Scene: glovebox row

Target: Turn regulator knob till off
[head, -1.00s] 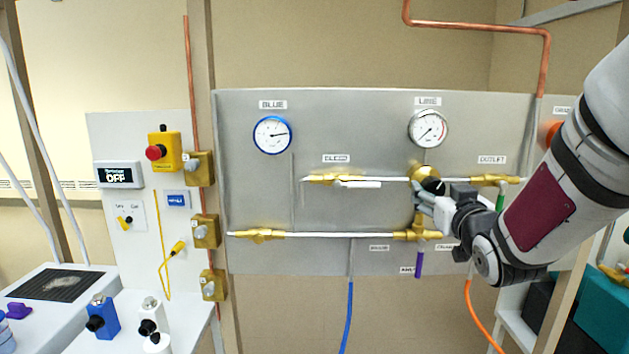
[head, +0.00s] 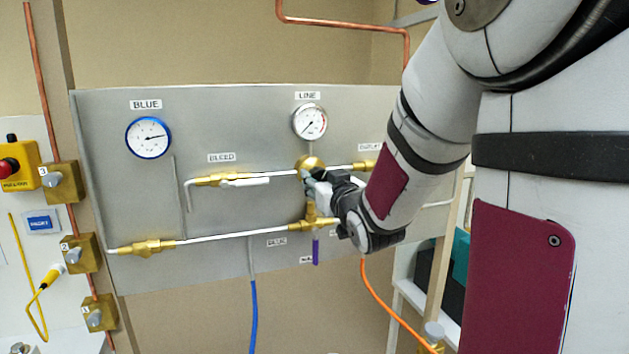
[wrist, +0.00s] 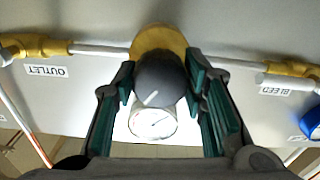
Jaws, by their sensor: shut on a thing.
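The regulator has a round brass body (head: 309,163) below the LINE gauge (head: 309,122) on the grey panel. In the wrist view its dark knob (wrist: 160,84) with a pale pointer line sits in front of the brass body (wrist: 158,42). My gripper (wrist: 166,92) has its green-padded fingers on both sides of the knob, shut on it. In the head view my gripper (head: 317,186) is at the regulator and hides the knob. The LINE gauge needle points to the lower left in the head view.
The BLUE gauge (head: 148,137) is at the panel's upper left. A bleed valve with a white lever (head: 245,182) lies left of the regulator. A blue hose (head: 253,315) and an orange hose (head: 388,310) hang below. Brass valve blocks (head: 64,182) stand at far left.

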